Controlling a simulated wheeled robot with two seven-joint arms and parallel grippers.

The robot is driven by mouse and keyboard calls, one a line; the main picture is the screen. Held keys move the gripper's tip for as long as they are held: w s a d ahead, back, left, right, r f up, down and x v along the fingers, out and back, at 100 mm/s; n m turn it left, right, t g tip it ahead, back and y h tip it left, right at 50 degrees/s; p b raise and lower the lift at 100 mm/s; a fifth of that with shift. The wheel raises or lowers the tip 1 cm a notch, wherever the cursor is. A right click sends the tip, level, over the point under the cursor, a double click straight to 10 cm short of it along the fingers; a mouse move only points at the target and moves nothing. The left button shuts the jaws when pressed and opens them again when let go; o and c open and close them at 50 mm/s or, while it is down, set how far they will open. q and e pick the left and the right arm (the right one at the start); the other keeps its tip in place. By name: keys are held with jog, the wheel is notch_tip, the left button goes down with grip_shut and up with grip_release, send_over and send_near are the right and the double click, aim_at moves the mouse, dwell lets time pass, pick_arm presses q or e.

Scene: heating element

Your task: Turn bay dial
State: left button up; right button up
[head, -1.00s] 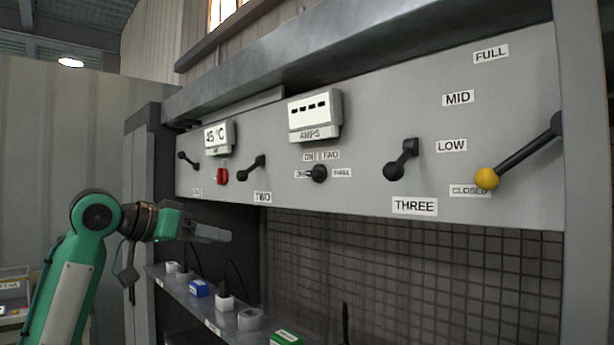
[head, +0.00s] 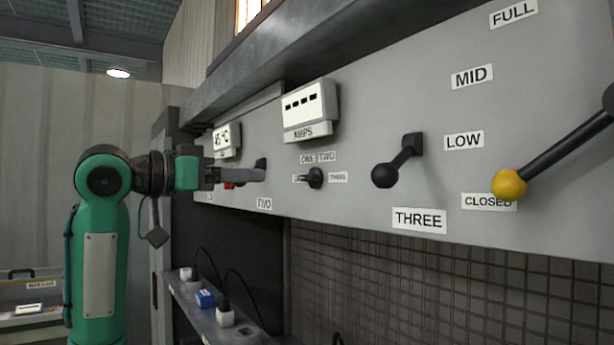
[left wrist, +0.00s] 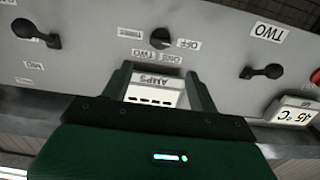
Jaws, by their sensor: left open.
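The bay dial is a small black knob (head: 315,178) on the grey panel (head: 365,110), ringed by small labels reading ONE, TWO and THREE. It also shows upside down in the left wrist view (left wrist: 160,38), with an OFF label beside it. My left gripper (head: 258,175) is open and empty, to the left of the dial in the head view, partly covering lever TWO. In the left wrist view its two fingers (left wrist: 160,80) frame the AMPS display, and the dial lies beyond the fingertips, apart from them. My right gripper is not in view.
Lever THREE (head: 384,175) and a long yellow-knobbed lever (head: 509,184) stick out right of the dial. Lever TWO (left wrist: 262,72) stands beside it. The AMPS display (head: 309,108) juts out above. A shelf (head: 195,312) with small boxes and cables lies below.

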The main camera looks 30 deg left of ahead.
pick_arm(q)
jog(key=p, duration=0.2)
send_near(305, 177)
jog(key=w, duration=0.2)
jog(key=x, duration=0.2)
jog(key=p+x, duration=0.1)
jog(key=x, duration=0.1)
jog(key=shift+w+d, duration=0.25)
jog(key=shift+d, duration=0.3)
jog(key=shift+w+d, duration=0.15)
jog(key=shift+w, duration=0.15)
jog(key=shift+w+d+p, duration=0.2)
jog(key=shift+w+p, duration=0.1)
jog(key=shift+w, duration=0.2)
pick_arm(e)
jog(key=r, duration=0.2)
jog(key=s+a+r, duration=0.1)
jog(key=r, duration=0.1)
pick_arm(q)
jog(key=c, duration=1)
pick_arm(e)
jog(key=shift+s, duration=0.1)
